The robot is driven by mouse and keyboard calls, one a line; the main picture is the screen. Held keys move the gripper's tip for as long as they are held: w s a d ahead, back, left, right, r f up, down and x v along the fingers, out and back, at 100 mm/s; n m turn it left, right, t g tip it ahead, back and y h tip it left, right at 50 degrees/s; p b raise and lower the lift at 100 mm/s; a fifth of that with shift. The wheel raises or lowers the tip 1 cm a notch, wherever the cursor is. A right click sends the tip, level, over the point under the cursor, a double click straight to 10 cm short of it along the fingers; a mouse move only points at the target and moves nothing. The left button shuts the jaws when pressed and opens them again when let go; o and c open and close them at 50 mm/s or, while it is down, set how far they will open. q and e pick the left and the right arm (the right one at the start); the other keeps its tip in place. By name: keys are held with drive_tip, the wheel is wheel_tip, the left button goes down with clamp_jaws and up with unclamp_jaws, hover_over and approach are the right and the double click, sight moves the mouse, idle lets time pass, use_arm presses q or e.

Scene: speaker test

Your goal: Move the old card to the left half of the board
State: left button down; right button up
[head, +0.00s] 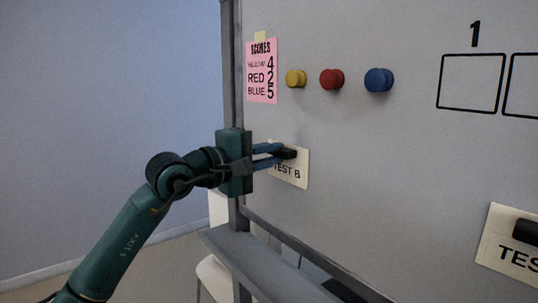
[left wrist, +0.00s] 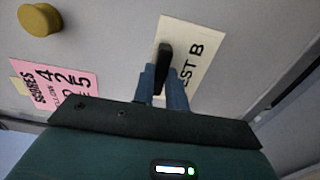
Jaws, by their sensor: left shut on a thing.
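A cream card reading TEST B (head: 298,174) lies against the left part of the whiteboard (head: 420,160), with a black holder (head: 289,154) on it. My left gripper (head: 278,151) is shut on that holder, its blue fingers on either side. In the left wrist view the holder (left wrist: 165,57) stands between the fingertips (left wrist: 163,84), and the card (left wrist: 204,62) shows turned behind it. Another cream card (head: 498,262), its text cut off after TES, is at the lower right of the board with a black holder (head: 526,231). My right gripper is not in view.
A pink scores sheet (head: 262,90) hangs at the upper left of the board. Yellow (head: 295,78), red (head: 332,79) and blue (head: 379,80) round magnets sit right of it. A grey tray ledge (head: 310,262) runs below. A white chair (head: 215,278) stands underneath.

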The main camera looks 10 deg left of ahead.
use_arm(q)
drive_tip(key=c, duration=1.3)
unclamp_jaws()
drive_tip(key=shift+c, duration=0.2)
drive_tip(key=shift+o, duration=0.4)
drive_tip(key=o, duration=0.3)
drive_tip(key=shift+a, duration=0.1)
drive_tip(key=shift+s+a+f+b, duration=0.1)
drive_tip(key=shift+s+a+b, duration=0.25)
drive_tip(key=shift+s+b, duration=0.1)
drive_tip(key=shift+b+v, duration=1.55)
drive_tip(key=shift+v, duration=1.4)
